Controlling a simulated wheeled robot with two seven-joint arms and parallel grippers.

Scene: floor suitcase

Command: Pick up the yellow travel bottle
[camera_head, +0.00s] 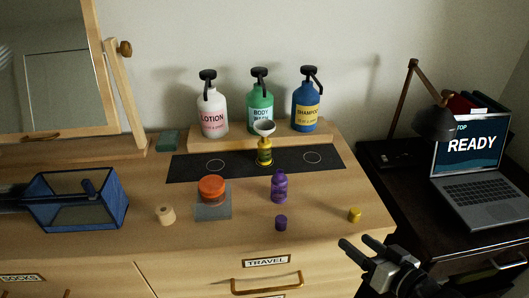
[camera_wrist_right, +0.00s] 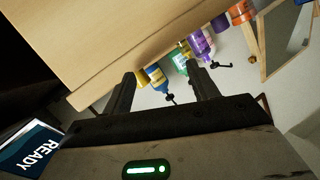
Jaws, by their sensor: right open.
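The yellow travel bottle (camera_head: 264,156) stands upright on the black mat at the back of the dresser, with a pale funnel (camera_head: 264,128) in its top. In the right wrist view, a small yellow shape behind the purple bottle may be it, but I cannot tell for sure. My right gripper (camera_head: 359,243) is open and empty off the dresser's front right corner, well apart from the bottle. Its two spread fingers (camera_wrist_right: 160,72) show in the right wrist view. My left gripper is not identifiable.
A purple bottle (camera_head: 279,188), purple cap (camera_head: 281,223) and yellow cap (camera_head: 354,214) stand in front of the mat. The orange jar (camera_head: 212,188) is to the left. Lotion (camera_head: 213,115), body wash (camera_head: 260,108) and shampoo (camera_head: 305,110) pumps stand behind. A laptop (camera_head: 470,165) is at right.

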